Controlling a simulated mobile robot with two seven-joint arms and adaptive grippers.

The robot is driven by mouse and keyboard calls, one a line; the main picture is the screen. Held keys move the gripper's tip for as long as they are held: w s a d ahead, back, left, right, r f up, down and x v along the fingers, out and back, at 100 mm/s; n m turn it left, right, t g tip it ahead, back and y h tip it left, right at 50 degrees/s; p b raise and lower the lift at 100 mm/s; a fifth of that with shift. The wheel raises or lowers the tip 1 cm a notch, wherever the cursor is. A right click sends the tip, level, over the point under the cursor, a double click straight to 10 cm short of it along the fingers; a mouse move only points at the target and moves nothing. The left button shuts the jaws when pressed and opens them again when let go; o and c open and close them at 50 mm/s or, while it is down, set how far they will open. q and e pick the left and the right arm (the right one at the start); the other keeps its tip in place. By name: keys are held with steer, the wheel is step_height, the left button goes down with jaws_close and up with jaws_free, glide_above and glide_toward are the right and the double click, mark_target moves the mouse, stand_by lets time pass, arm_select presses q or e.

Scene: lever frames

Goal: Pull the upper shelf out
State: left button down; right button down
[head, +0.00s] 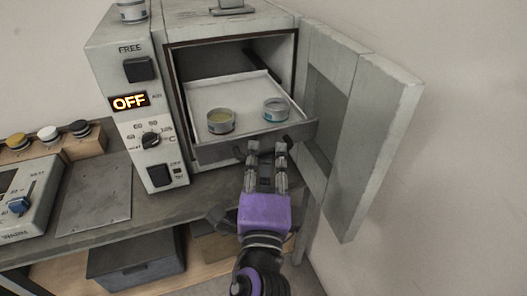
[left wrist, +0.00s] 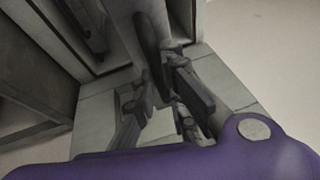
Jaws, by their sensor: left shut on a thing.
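The upper shelf (head: 240,97) is a pale tray with a grey front wall, and it sticks out partway from the open oven chamber. The exact grip spot is covered by the fingers. The left wrist view shows the fingers (left wrist: 160,98) close to the shelf's grey front (left wrist: 125,25). My right gripper is not in view.
The oven (head: 110,60) has its door (head: 375,130) swung open to the right, close to my left gripper. An OFF display (head: 129,102) is lit on its panel. A dark box (head: 135,265) sits below the bench.

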arm_select(q)
steer(key=shift+f, duration=0.1)
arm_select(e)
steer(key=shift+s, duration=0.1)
arm_select(q)
steer(key=c, duration=1.9)
jaws_free()
steer(key=shift+o, duration=0.5)
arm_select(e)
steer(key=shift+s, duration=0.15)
arm_select(q)
steer(key=shift+s, duration=0.1)
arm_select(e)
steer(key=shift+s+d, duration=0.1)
arm_select(q)
steer(key=v, duration=1.2)
